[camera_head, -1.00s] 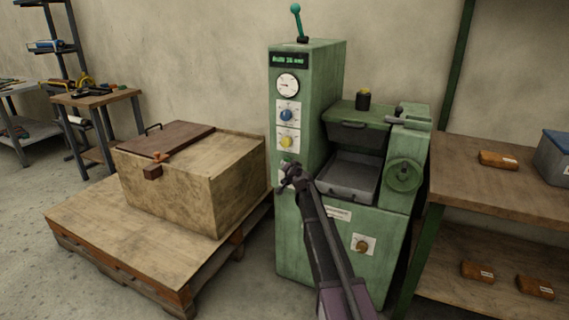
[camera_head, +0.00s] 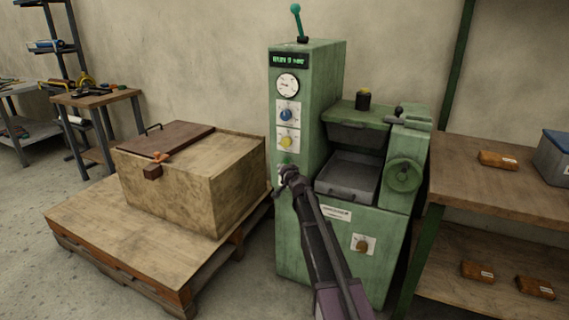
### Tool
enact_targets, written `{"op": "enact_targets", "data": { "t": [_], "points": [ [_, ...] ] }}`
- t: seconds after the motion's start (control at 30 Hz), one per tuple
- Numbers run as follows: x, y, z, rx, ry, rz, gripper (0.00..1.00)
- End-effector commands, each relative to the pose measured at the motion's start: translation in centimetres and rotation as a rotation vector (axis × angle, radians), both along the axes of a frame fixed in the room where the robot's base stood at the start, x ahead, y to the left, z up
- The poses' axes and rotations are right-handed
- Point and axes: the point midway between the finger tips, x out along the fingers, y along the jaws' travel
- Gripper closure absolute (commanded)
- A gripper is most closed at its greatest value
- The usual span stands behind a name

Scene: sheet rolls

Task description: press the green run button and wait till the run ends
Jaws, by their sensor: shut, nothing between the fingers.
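The green machine (camera_head: 308,115) stands against the wall with a column of controls on its left front. The green run button (camera_head: 286,159) shows just above my gripper, partly hidden by it. My gripper (camera_head: 283,186) is shut and empty in front of the lower control panel. I cannot tell whether it touches the panel. The lit display (camera_head: 289,60) shows green text too small to read surely. Below it are a round gauge (camera_head: 288,85), a blue knob (camera_head: 286,115) and a yellow knob (camera_head: 286,141).
A wooden crate (camera_head: 225,195) on a pallet (camera_head: 90,228) stands close on the left. A shelf (camera_head: 485,185) with brown blocks is on the right. The machine's open tray (camera_head: 347,177) and handwheel (camera_head: 403,175) are right of my gripper.

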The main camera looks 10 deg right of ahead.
Motion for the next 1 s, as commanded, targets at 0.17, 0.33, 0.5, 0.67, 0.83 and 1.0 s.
{"op": "enact_targets", "data": {
  "t": [0.17, 0.33, 0.5, 0.67, 0.83, 1.0],
  "points": [
    [-1.2, 0.8, 0.0, 0.0, 0.001, 0.001, 1.0],
    [-2.1, 1.4, 0.0, -0.001, 0.0, 0.0, 1.0],
    [-2.3, 1.6, 0.0, 0.0, 0.0, -0.001, 1.0],
    [-2.3, 1.6, 0.0, 0.0, 0.0, -0.001, 1.0],
    [-2.3, 1.6, 0.0, 0.0, -0.001, -0.001, 1.0],
    [-2.3, 1.6, 0.0, 0.0, 0.0, 0.0, 1.0]
  ]
}}
